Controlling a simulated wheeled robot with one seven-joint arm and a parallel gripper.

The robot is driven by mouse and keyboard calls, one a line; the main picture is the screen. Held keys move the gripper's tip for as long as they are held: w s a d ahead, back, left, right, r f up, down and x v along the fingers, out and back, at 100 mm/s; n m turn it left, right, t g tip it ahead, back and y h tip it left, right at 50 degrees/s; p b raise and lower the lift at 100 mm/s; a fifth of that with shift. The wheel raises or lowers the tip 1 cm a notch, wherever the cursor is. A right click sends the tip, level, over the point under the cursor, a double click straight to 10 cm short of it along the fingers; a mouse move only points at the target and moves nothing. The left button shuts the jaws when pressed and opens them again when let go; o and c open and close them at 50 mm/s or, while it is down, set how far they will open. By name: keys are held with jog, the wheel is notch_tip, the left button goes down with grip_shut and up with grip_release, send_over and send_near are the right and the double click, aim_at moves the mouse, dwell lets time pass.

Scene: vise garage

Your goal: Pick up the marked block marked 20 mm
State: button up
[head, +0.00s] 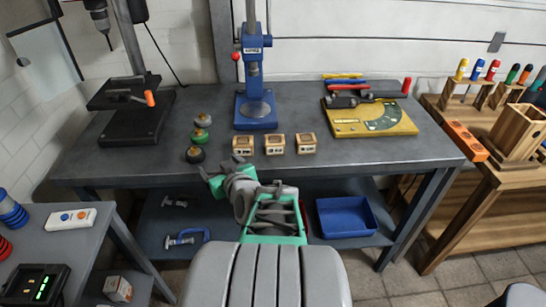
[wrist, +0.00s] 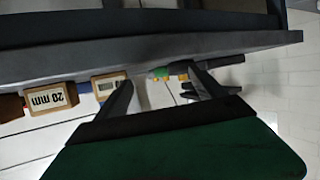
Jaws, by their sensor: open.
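Three small wooden blocks stand in a row near the front of the grey workbench. The block marked 20 mm (wrist: 45,99) shows its label clearly at the left of the wrist view. By the order of the row it is the middle block (head: 275,144) in the head view, where the labels are too small to read. Another block (wrist: 110,86) is partly behind a finger in the wrist view. My gripper (head: 222,168) is open and empty at the bench's front edge, left of and in front of the blocks. Its fingers (wrist: 160,78) also show in the wrist view, apart from the 20 mm block.
Several round knobs (head: 200,136) stand left of the blocks. A blue press (head: 256,110) is behind them, a drill stand (head: 135,120) at far left. A yellow board (head: 370,118) lies at right. The bench's front edge (head: 360,172) is close to my gripper.

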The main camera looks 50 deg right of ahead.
aim_at(275, 145)
jog(key=s+d+m+h, duration=0.1)
jog(key=s+d+h, duration=0.1)
jog(key=s+d, duration=0.1)
jog(key=s+d+m+h+b, duration=0.1)
jog(key=s+d+m+h, duration=0.1)
jog(key=s+d+h, duration=0.1)
jog(key=s+d+m+h, duration=0.2)
jog(key=s+d+h, duration=0.1)
jog(key=d, duration=0.3)
jog(key=shift+s+r+g+b, duration=0.35)
jog(key=shift+s+r+g, duration=0.05)
jog(key=shift+s, duration=0.35)
jog(key=shift+p+x, duration=0.4)
jog(key=shift+x, duration=0.55)
jog(key=shift+p+x, duration=0.9)
jog(key=shift+x, duration=1.9)
jog(key=c, duration=1.5)
